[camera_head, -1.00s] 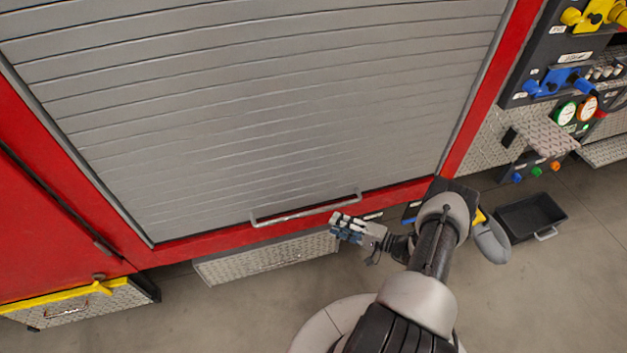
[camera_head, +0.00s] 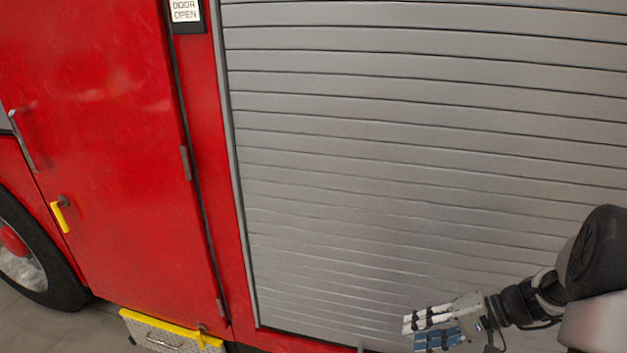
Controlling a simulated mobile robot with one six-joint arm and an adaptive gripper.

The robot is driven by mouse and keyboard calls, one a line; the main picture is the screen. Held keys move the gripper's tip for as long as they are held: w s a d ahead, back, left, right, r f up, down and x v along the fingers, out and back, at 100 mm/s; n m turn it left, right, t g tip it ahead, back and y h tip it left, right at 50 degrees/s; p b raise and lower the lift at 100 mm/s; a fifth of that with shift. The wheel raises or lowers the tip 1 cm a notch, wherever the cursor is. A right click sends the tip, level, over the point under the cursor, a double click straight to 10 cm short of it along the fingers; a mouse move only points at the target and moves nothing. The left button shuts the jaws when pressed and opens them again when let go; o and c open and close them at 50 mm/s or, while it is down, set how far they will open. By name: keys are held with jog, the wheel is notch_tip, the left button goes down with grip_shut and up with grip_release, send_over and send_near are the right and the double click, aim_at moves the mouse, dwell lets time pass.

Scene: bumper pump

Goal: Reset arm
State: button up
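My gripper (camera_head: 428,328) is at the lower right of the head view, in front of the lower part of the grey roller shutter (camera_head: 400,190). Its fingers point left, with pale fingers above and blue-grey ones below. Nothing shows between them, but I cannot tell how far apart they are. My arm comes in from the right edge. The shutter is down over the part of its opening that shows.
A red door (camera_head: 95,150) with a handle is left of the shutter. A wheel (camera_head: 25,265) is at the far left. A yellow-edged metal step (camera_head: 165,335) juts out at the bottom. A "door open" sign (camera_head: 186,12) is at the top. Some floor shows at lower left.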

jog(key=s+a+r+n+g+h, duration=0.25)
jog(key=s+a+r+h, duration=0.25)
jog(key=s+a+r, duration=0.55)
jog(key=s+d+r+n+t+h, duration=0.1)
jog(key=s+r+n+t+h, duration=0.1)
jog(key=s+r+t+h, duration=0.2)
jog(key=shift+s+r+h, duration=0.5)
jog(key=shift+s+r, duration=0.95)
jog(key=shift+s, duration=1.9)
jog(key=shift+n+t, duration=0.25)
